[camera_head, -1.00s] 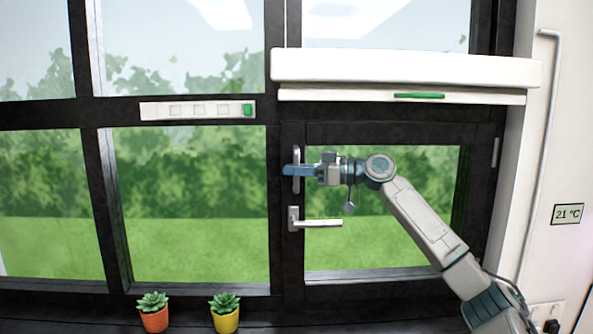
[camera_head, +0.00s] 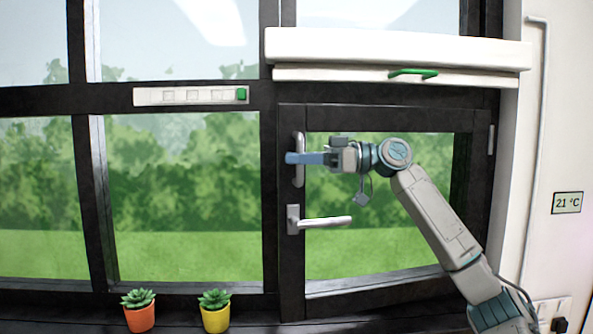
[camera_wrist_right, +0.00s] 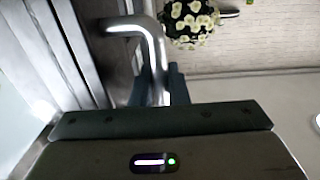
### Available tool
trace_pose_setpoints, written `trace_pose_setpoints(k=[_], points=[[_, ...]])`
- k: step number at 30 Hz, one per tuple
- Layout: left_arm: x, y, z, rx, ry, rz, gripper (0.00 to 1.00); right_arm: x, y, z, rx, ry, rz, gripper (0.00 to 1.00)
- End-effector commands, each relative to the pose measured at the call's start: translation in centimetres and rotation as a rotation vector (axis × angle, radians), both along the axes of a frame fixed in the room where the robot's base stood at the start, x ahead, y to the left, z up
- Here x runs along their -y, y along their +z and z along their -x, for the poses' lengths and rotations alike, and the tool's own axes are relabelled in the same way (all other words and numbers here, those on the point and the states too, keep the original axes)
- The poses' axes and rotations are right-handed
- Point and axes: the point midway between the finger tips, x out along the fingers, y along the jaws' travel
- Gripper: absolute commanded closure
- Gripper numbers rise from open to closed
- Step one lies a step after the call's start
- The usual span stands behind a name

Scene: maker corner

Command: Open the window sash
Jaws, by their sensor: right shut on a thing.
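The window sash (camera_head: 292,260) is the dark-framed lower right pane. Its left edge stands slightly out from the surrounding frame, so it looks a little ajar, swung toward me. A vertical silver pull bar (camera_head: 299,174) is on its left stile. Below it the silver lever handle (camera_head: 325,222) lies horizontal, pointing right. My right gripper (camera_head: 296,158) is shut on the pull bar. In the right wrist view the bent end of the pull bar (camera_wrist_right: 150,38) runs down between the fingers (camera_wrist_right: 158,88). My left gripper is not in view.
A white blind box with a green handle (camera_head: 413,73) hangs above the sash. A switch strip (camera_head: 190,96) is on the frame to the left. Two potted succulents, orange (camera_head: 140,318) and yellow (camera_head: 215,319), stand on the sill.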

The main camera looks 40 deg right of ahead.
Motion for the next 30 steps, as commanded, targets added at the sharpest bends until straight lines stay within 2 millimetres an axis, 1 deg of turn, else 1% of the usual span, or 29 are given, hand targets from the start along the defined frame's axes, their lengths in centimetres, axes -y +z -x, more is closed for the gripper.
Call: trace_pose_setpoints(k=[9,10,12,22,26,30], points=[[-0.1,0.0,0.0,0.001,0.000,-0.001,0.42,0.0,0.1,0.1,0.000,0.001,0.001,1.00],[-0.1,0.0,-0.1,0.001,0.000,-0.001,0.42,0.0,0.1,0.1,0.000,0.001,0.001,0.80],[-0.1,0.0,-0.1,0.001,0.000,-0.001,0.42,0.0,0.1,0.1,0.000,0.001,0.001,0.68],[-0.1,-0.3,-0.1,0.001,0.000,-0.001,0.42,0.1,-0.1,0.2,0.000,0.001,0.001,0.68],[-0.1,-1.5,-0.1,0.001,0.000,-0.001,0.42,1.1,-0.4,1.0,-0.001,-0.002,0.003,0.68],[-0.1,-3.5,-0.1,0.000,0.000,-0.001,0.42,2.9,-0.6,2.6,0.001,-0.003,0.002,0.68]])
